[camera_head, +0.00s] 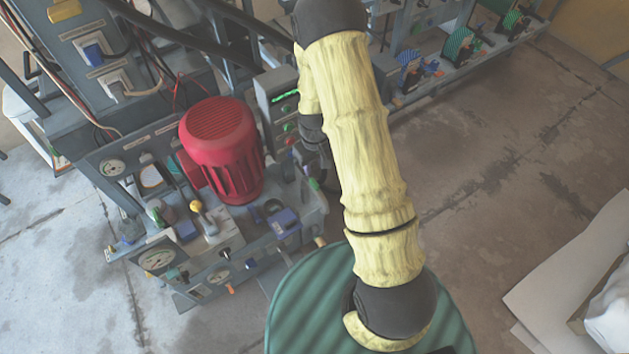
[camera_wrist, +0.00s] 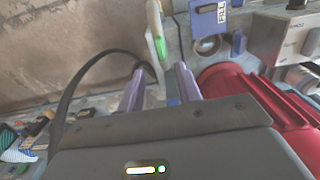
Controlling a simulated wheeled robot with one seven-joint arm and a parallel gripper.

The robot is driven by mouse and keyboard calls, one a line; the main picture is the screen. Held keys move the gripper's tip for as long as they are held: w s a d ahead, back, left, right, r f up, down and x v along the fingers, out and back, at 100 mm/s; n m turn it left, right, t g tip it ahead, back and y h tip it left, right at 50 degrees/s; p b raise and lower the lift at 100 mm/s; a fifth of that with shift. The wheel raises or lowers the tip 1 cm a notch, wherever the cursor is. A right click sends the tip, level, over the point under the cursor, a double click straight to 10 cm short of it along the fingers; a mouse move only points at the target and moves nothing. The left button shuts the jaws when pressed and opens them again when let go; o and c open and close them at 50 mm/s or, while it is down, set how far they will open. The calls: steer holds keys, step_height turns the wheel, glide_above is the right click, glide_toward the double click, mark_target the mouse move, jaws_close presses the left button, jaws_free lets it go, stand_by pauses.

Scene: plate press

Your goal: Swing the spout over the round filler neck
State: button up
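In the wrist view, a slim pale tube with a green section (camera_wrist: 159,46), which looks like the spout, stands just beyond my gripper (camera_wrist: 160,68). The two purple-grey fingers are apart, with the tube's lower end showing in line with the gap; I cannot tell whether they touch it. To the right, below a blue plate marked "FILL" (camera_wrist: 205,17), is a round ringed opening (camera_wrist: 208,46), which looks like the filler neck. The tube is left of this opening, not over it. In the head view my arm hides the spout and neck, and the fingertips cannot be made out.
A red ribbed motor (camera_head: 221,150) stands close by; its red housing (camera_wrist: 262,91) fills the wrist view's right side. A black hose (camera_wrist: 75,84) curves left of my fingers. A bench with gauges (camera_head: 157,259) lies at the front left. Open floor (camera_head: 500,180) is at the right.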

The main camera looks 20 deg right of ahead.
mark_target(315, 182)
step_height(315, 182, down, 9)
steer(key=shift+r+b, duration=0.1)
steer(key=shift+b, duration=0.4)
jaws_close()
